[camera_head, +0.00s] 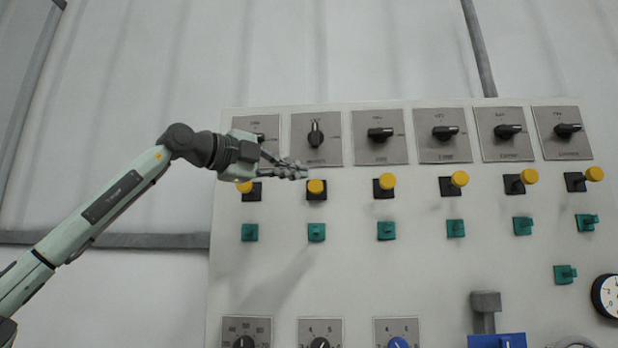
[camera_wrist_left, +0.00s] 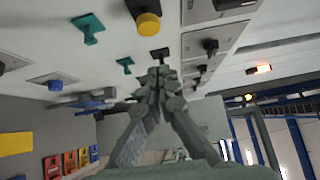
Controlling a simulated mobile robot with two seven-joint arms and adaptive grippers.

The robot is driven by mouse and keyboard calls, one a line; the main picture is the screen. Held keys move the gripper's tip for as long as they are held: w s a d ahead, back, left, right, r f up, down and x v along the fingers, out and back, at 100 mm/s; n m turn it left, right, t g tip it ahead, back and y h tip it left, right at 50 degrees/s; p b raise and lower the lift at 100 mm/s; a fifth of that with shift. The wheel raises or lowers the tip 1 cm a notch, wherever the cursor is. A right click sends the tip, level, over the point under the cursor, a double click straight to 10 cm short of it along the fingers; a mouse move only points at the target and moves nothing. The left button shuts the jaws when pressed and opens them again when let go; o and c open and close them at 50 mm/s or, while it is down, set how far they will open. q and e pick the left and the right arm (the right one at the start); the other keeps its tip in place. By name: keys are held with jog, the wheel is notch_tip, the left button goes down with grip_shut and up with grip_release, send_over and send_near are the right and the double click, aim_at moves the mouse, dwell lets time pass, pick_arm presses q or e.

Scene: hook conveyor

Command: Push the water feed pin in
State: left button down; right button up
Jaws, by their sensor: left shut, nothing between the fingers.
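A pale control panel (camera_head: 280,215) carries a row of yellow-capped pins on black square bases, including the second from the left (camera_head: 316,187), the third (camera_head: 386,181) and the fourth (camera_head: 459,178). I cannot read which one is the water feed pin. My left gripper (camera_head: 304,171) is shut and empty, its fingertips in front of the panel just above the second yellow pin; whether they touch anything is unclear. In the left wrist view the shut fingers (camera_wrist_left: 160,74) point along the panel, with a yellow pin (camera_wrist_left: 148,22) above them. My right gripper is out of view.
Black rotary switches on grey plates (camera_head: 380,133) line the panel above the pins. Green square fittings (camera_head: 316,232) sit below. Lower down are dials (camera_head: 320,341), a blue block (camera_head: 497,341) and a round gauge (camera_head: 607,296).

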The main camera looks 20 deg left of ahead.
pick_arm(q)
jog(key=a+b+v, duration=0.1)
jog(key=v, duration=0.5)
jog(key=shift+a+f, duration=0.15)
jog(key=shift+f, duration=0.1)
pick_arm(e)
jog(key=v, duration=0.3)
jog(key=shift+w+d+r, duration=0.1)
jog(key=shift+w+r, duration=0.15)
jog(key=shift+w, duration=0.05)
pick_arm(q)
jog(key=shift+s, duration=0.1)
